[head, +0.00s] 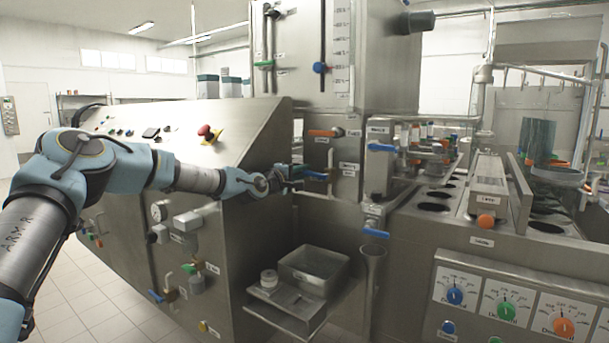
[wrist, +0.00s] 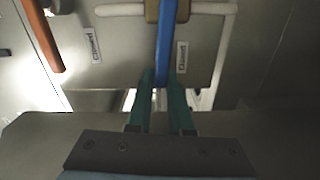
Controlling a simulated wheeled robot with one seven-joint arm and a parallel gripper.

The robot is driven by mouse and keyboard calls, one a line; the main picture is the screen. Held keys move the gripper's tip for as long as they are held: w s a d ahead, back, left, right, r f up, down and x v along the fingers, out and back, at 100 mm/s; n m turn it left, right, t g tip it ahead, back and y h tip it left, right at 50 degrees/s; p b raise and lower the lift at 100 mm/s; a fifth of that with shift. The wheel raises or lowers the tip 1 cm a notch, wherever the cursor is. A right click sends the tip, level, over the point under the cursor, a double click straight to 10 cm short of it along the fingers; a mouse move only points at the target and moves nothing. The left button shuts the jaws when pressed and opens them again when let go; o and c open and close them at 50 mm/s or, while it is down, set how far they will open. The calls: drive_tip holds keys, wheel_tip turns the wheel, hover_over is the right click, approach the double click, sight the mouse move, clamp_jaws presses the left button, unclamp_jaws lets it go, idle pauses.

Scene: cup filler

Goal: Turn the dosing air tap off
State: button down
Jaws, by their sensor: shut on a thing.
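A tap with a blue lever (head: 316,176) sits on the steel front of the machine, in the middle of the head view. In the wrist view its long blue lever (wrist: 166,40) runs down from a brass-coloured body at the top. My gripper (head: 292,178) reaches it from the left. In the wrist view the green fingers of my gripper (wrist: 163,82) stand on either side of the lever's lower end and are shut on it. Small labels flank the lever. I cannot tell from the pictures whether this is the dosing air tap.
An orange lever (head: 323,132) is just above and shows at upper left in the wrist view (wrist: 42,36). Other blue levers (head: 381,148) (head: 376,233) are to the right. A steel bin (head: 313,268) stands below. The sloping control panel (head: 240,130) is close to my arm.

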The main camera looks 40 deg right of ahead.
drive_tip(key=shift+f+n+b, duration=0.45)
drive_tip(key=shift+f+n, duration=0.05)
drive_tip(key=shift+n, duration=0.2)
drive_tip(key=c, duration=0.8)
unclamp_jaws()
drive_tip(key=b+v, duration=0.2)
drive_tip(key=v, duration=0.9)
